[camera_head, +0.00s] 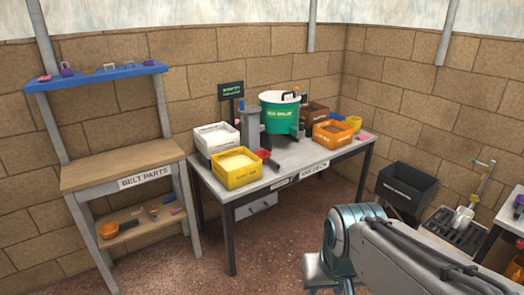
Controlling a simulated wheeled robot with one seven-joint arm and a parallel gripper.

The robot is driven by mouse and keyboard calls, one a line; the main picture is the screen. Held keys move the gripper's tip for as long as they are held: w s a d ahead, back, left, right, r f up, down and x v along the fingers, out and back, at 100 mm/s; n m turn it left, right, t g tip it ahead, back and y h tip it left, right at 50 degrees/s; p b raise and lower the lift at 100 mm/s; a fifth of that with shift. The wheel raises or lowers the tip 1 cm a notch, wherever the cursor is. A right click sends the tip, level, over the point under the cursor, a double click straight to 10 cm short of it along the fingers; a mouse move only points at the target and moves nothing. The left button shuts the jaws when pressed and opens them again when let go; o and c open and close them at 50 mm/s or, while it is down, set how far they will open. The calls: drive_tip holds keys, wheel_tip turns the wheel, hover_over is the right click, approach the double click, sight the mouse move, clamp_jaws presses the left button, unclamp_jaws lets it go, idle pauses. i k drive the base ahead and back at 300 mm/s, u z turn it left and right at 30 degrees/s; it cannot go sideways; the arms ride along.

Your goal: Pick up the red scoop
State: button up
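A small red scoop (268,160) appears to lie on the grey table (262,188), just right of the yellow bin (236,168). It is small in the picture, so its exact shape and which way its handle points are hard to make out. My arm crosses the lower right of the view and bends down out of the bottom edge. My gripper's fingers do not show, and nothing of mine is near the scoop.
Behind the scoop stand a grey post-like device and a green bucket (281,118). A white bin (215,138) is at left, an orange bin (333,133) at right. A wooden bench (115,168) stands left. Floor before the table is clear.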

sight(263, 154)
drive_tip(key=z, duration=0.25)
drive_tip(key=i, duration=2.9)
drive_tip(key=u, duration=0.1)
